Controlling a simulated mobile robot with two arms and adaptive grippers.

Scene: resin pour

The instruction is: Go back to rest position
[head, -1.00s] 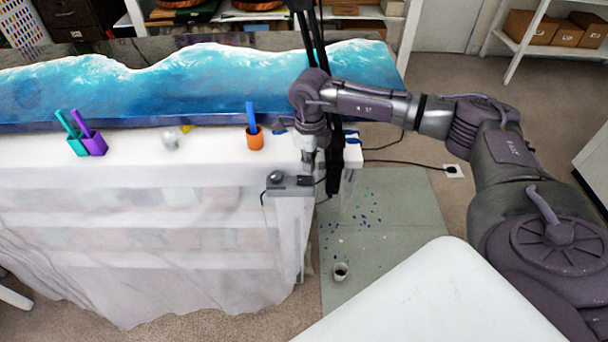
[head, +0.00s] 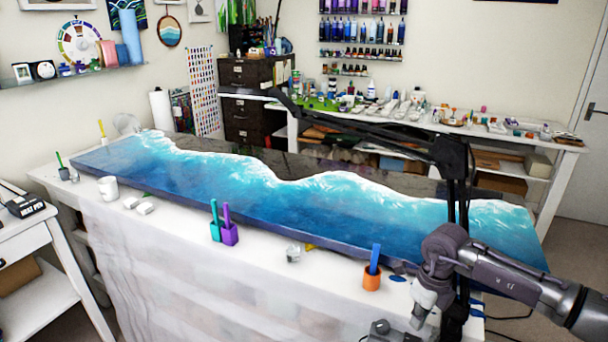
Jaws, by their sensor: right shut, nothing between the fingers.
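My right arm comes in from the lower right, and its wrist bends down over the front edge of the white-covered table. My right gripper (head: 418,318) points down near the right end of that edge. It is small and partly hidden here; it is shut with nothing held. My left gripper is out of view.
A blue-and-white wave resin slab (head: 240,195) lies on the table. Along the front stand teal and purple cups (head: 230,234), an orange cup (head: 372,281), a small clear cup (head: 293,253) and a white mug (head: 108,188). A black stand (head: 456,200) rises close beside my right wrist.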

